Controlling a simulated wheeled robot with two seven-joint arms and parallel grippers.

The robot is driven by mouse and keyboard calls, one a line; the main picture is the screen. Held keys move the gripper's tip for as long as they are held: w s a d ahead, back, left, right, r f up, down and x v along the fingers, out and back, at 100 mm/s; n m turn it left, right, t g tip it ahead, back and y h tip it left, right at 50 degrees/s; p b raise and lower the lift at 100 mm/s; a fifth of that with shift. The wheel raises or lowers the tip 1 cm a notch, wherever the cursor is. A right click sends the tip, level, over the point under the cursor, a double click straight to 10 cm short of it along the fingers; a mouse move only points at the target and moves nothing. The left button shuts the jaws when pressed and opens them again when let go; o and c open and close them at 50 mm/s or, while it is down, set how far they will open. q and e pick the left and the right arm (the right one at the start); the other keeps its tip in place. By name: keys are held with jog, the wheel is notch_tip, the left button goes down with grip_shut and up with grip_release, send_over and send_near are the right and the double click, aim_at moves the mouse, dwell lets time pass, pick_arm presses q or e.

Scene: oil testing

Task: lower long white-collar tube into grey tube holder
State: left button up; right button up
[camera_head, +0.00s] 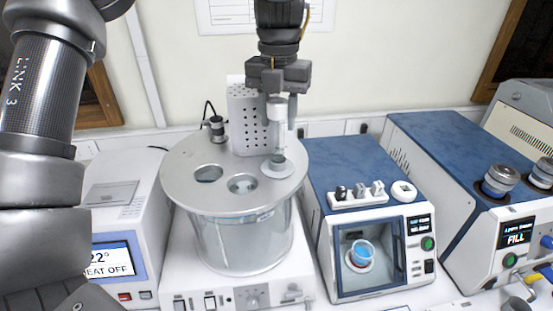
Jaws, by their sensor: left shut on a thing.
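My left gripper (279,105) hangs down from the top centre, its fingers shut on a long clear tube (277,130). The tube stands upright over the right part of a round grey metal lid (225,152) on a glass bath. A pale collar (277,168) surrounds the tube's lower end at lid level. I cannot tell whether the collar rests on the lid or sits just above it. Whatever part of the tube is below the lid is hidden. The lid has two open holes, at left (208,174) and front (242,184). My right gripper is not in view.
A perforated grey metal box (246,125) stands close behind and left of the tube. A small dark knob-topped fitting (217,128) sits at the lid's back left. A blue-topped instrument (355,160) stands right of the bath, and a white heater unit (120,215) stands left.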

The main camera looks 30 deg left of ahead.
aim_at(278, 149)
pick_arm(q)
jog(key=shift+f, duration=0.15)
jog(key=shift+f+b, duration=0.9)
jog(key=shift+f, duration=0.95)
jog(key=shift+f+b, duration=0.9)
jog(key=shift+f, duration=1.15)
jog(key=o, duration=1.3)
